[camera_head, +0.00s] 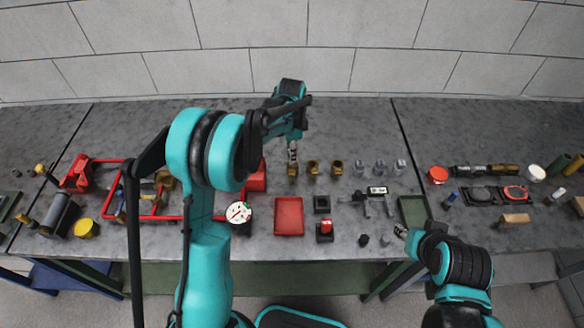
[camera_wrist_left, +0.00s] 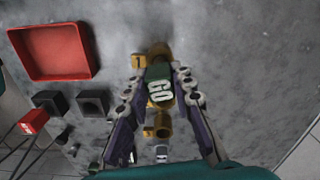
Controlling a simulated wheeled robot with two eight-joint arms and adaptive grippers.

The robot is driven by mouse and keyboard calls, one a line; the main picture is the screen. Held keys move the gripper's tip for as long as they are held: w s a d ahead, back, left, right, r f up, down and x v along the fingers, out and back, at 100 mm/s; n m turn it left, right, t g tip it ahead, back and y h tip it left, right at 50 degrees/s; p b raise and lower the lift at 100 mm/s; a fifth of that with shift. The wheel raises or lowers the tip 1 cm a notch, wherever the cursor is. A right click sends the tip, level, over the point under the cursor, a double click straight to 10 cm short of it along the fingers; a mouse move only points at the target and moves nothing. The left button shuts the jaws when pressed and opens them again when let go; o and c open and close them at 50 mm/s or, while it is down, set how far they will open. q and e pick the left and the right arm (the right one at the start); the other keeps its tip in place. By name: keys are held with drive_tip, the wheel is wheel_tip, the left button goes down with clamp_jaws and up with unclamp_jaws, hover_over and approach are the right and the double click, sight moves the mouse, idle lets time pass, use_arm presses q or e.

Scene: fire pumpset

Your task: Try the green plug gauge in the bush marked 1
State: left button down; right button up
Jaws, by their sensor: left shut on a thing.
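My left gripper (camera_head: 292,152) is shut on the green plug gauge (camera_wrist_left: 160,88), whose handle reads GO in the left wrist view. The gauge is over the brass bush marked 1 (camera_wrist_left: 138,62), which also shows in the head view (camera_head: 292,171) as the leftmost of a row. The gauge's lower end overlaps this bush; whether it is inside the bore I cannot tell. A second brass bush (camera_head: 312,168) stands just right of it, and a third (camera_head: 337,168) further right. My right gripper (camera_head: 401,232) is low at the right; its finger state is unclear.
A red tray (camera_head: 289,216) lies in front of the bushes, with black square blocks (camera_head: 322,204) beside it. Several clear or metal cylinders (camera_head: 379,168) continue the row to the right. A dial gauge (camera_head: 238,212) is left of the tray. The bench behind the bushes is clear.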

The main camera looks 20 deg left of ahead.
use_arm(q)
drive_tip(key=shift+r+p, duration=0.95)
drive_tip(key=shift+r, duration=0.75)
